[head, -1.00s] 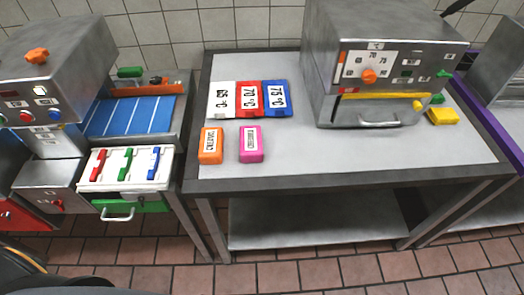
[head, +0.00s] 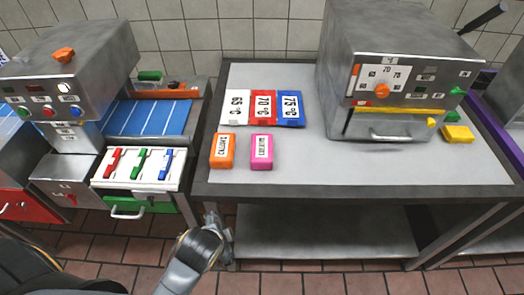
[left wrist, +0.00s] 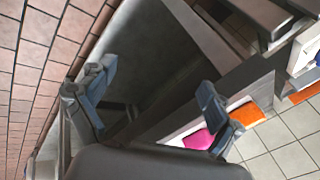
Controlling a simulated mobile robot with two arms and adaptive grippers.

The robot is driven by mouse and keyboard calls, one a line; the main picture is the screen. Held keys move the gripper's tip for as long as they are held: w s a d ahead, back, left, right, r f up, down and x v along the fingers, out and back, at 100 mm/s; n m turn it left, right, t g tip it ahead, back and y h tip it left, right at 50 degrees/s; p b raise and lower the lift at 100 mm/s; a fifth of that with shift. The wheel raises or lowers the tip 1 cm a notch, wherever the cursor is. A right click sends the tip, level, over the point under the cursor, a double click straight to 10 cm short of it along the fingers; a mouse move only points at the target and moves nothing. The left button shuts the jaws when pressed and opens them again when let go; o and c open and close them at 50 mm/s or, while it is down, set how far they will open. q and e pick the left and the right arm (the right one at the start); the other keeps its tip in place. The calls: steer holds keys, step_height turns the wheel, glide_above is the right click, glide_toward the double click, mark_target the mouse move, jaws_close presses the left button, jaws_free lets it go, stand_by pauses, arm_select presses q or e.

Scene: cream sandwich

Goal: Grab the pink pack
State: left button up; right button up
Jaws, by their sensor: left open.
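The pink pack (head: 262,152) lies on the grey table (head: 330,174) near its front edge, just right of the orange pack (head: 222,151). In the left wrist view the pink pack (left wrist: 198,140) shows beyond one finger, which partly covers it. My left gripper (head: 217,229) is in front of the table's left front corner, nearer to me than the pack and apart from it. In the left wrist view the two fingers of the left gripper (left wrist: 152,108) are spread wide with nothing between them. My right gripper is not in view.
White, red and blue number cards (head: 263,107) lie behind the packs. A large metal machine (head: 392,75) stands on the table's right, with a yellow block (head: 458,134) beside it. Another machine with coloured levers (head: 138,167) stands left. The table front right of the pink pack is clear.

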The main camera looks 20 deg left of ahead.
arm_select(q)
steer(key=w+r+m+t, duration=0.1)
steer(key=w+r+m, duration=0.1)
steer(key=w+m, duration=0.1)
steer(key=w+d+r+m+t+y, duration=0.1)
steer(key=w+r+m, duration=0.1)
steer(key=m, duration=0.3)
steer(key=w+r+m+t, duration=0.1)
steer(key=w+r+m, duration=0.1)
steer(key=w+m, duration=0.1)
steer(key=shift+w+d+r+m+t+y, duration=0.2)
steer(key=shift+w+r+m+t+y, duration=0.15)
steer(key=shift+w, duration=0.2)
steer(key=m+t, duration=0.4)
steer(key=m, duration=0.7)
glide_toward(262, 146)
steer(key=v, duration=0.3)
steer(key=shift+a+g+y, duration=0.1)
steer(key=shift+g+y, duration=0.15)
steer(key=shift+w+r, duration=0.1)
steer(key=shift+w, duration=0.15)
steer(key=x, duration=0.8)
steer(key=shift+w, duration=0.1)
steer(key=x, duration=0.5)
steer(key=shift+w+d, duration=0.15)
steer(key=shift+d, duration=0.1)
steer(key=c, duration=1.3)
